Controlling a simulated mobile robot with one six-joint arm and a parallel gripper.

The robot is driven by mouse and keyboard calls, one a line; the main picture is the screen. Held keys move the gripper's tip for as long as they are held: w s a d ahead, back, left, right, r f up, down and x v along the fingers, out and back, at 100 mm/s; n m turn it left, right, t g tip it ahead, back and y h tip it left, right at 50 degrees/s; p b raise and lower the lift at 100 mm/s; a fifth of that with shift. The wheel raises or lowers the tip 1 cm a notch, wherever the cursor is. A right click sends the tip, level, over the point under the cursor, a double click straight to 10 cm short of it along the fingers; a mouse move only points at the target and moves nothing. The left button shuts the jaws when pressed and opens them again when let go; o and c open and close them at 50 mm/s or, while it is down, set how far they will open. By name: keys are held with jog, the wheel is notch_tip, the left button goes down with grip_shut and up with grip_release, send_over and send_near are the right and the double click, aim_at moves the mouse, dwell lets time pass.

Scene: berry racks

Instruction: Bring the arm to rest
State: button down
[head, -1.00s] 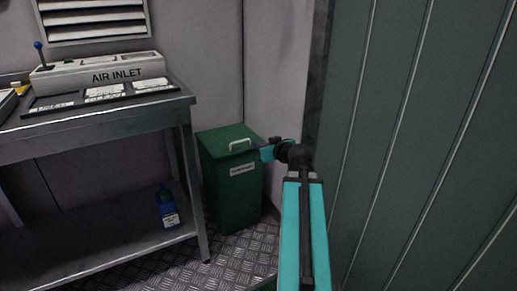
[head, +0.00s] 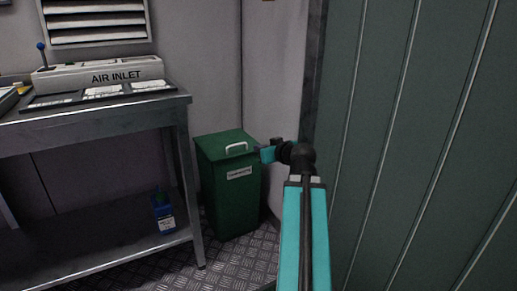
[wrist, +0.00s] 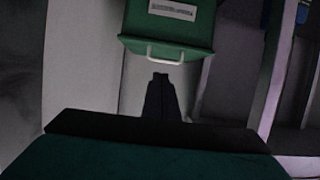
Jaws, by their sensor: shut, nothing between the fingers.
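My arm reaches up from the bottom centre of the head view, a teal link with a black joint at its top. My gripper shows in the wrist view (wrist: 161,77), its dark fingers together and empty. In the head view the arm's end is beside the upper right of a green lidded bin (head: 228,185), and the fingers are hard to make out there. In the wrist view the bin (wrist: 170,35) is upside down, its pale handle just beyond the fingertips in the picture. I cannot tell the gap between them.
A grey-green ribbed wall (head: 415,150) is close on the right. Patterned metal floor (head: 235,262) shows in front of the bin.

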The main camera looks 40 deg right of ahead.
jog(key=shift+d, duration=0.1)
dwell(0.3)
jog(key=w+a+f+g+y+p, duration=0.45)
jog(key=a+f+p, duration=0.55)
jog(key=a+p, duration=0.25)
jog(key=s+a+f+g+y+p, duration=0.1)
jog(key=s+a+f+g+p, duration=0.1)
jog(key=a+f+p, duration=0.35)
jog(key=s+a+f+g+p, duration=0.25)
jog(key=a+p, duration=0.35)
jog(key=a, duration=0.4)
jog(key=s+a+f+n+g+p, duration=0.1)
jog(key=s+a+f+g+p, duration=0.3)
jog(key=s+a+p, duration=0.8)
jog(key=s+a+r+g+h+p, duration=0.1)
jog(key=s+a+g+p, duration=0.1)
jog(key=s, duration=0.6)
jog(key=s+a+r+n+g+h+p, duration=0.1)
jog(key=s+a+g+p, duration=0.1)
jog(key=s+g+p, duration=0.2)
jog(key=s+p, duration=0.3)
jog(key=s, duration=0.2)
jog(key=shift+s+a+r+n, duration=0.15)
jog(key=shift+s+a+n, duration=0.05)
jog(key=shift+s+n, duration=0.1)
